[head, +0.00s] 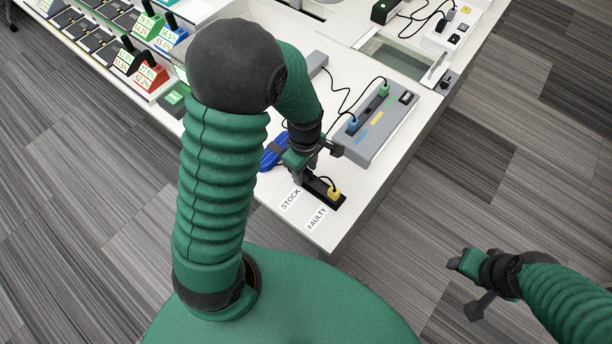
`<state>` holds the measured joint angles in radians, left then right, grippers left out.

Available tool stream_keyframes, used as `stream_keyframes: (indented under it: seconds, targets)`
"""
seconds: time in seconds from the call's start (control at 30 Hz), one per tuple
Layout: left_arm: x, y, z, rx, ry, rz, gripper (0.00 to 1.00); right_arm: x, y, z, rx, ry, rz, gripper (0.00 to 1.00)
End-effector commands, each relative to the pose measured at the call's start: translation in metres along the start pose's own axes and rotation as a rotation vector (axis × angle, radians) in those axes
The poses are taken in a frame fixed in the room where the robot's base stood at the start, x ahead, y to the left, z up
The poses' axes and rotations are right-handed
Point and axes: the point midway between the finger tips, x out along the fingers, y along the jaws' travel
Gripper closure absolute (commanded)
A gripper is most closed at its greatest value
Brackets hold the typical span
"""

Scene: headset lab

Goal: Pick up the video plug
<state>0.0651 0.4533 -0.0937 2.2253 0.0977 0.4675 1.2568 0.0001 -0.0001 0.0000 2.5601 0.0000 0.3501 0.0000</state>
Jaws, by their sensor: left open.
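My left gripper (312,160) is open above the near part of the white table, close over a black holder (318,188). A yellow plug (334,193) with a dark cable stands at the right end of this holder, near the FAULTY label. The gripper hides the holder's left part. A blue plug (353,122) and a green plug (384,91) sit on a grey box (378,135) just beyond the gripper. I cannot tell which plug is the video plug. My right gripper (472,285) is over the floor at lower right, away from the table; its jaws are unclear.
White STOCK (290,199) and FAULTY (316,218) labels lie at the table's near edge. A blue object (272,152) lies left of the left gripper, partly hidden. A dark cable loops behind the grey box. Racks with coloured displays (150,75) stand at upper left.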

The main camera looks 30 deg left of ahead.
Motion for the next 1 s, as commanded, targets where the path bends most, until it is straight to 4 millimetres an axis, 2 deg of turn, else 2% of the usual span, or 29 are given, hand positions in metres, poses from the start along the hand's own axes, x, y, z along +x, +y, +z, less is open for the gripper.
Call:
stream_keyframes:
  seconds: [0.07, 0.27, 0.63, 1.0]
  targets:
    - [0.0077, 0.0001, 0.0017, 0.0, 0.001, -0.001, 0.55, 0.0024, -0.0001, 0.0006, 0.0, 0.0, 0.0, 0.48]
    - [0.0066, 0.0005, 0.0047, 0.002, 0.005, 0.001, 0.55, 0.0017, -0.0001, 0.0003, 0.0, 0.0, 0.0, 0.48]
    - [0.0075, 0.0005, 0.0016, 0.0, 0.002, 0.001, 1.0, 0.0017, 0.0, 0.0004, 0.0, 0.0, 0.0, 0.48]
    - [0.0073, 0.0004, 0.0011, -0.001, 0.004, 0.0, 1.0, 0.0018, 0.0, 0.0004, 0.0, 0.0, 0.0, 0.48]
